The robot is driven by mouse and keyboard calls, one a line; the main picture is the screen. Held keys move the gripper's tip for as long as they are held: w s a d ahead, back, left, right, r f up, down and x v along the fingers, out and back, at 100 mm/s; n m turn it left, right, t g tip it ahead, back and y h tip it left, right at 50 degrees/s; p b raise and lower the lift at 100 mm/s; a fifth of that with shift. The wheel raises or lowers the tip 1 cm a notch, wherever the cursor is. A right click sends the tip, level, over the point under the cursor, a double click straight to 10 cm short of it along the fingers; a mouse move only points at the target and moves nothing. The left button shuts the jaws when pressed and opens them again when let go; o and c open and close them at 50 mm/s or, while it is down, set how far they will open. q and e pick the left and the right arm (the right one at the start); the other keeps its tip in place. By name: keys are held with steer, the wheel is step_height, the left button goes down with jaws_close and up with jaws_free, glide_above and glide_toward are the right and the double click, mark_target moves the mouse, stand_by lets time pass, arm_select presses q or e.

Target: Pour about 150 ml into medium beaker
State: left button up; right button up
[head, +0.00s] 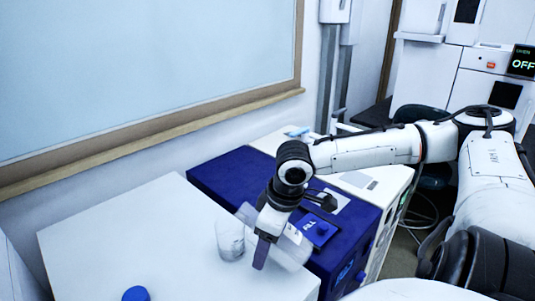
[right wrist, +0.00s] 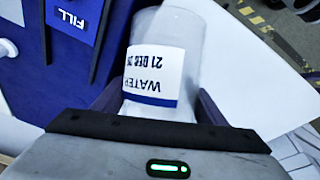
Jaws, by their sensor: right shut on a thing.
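A clear beaker with faint markings (head: 230,239) stands on the white bench top in the head view. My right gripper (head: 262,252) is just right of it, shut on a translucent bottle (head: 291,249). The bottle is tilted, and its upper left end is close to the beaker's rim. In the right wrist view the bottle (right wrist: 183,48) sits between the fingers, with a white and blue label reading WATER and a date. Its mouth and liquid level cannot be made out, nor can any stream or the amount in the beaker. My left gripper is not in view.
A blue cap-like thing (head: 136,294) lies on the white bench top (head: 120,240) at the front. A dark blue unit (head: 225,178) with a FILL panel (head: 317,231) stands just behind and right. The bench left of the beaker is clear.

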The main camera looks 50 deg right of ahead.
steer(key=shift+w, duration=0.1)
steer(key=shift+f, duration=0.15)
steer(key=shift+f+g+b, duration=0.1)
steer(key=shift+g+b, duration=0.25)
steer(key=shift+g, duration=0.15)
steer(key=shift+s, duration=0.2)
steer(key=shift+s+d+p, duration=0.1)
steer(key=shift+p, duration=0.3)
steer(key=shift+s+g+h, duration=0.1)
steer(key=shift+g+h, duration=0.2)
steer(key=shift+g, duration=0.2)
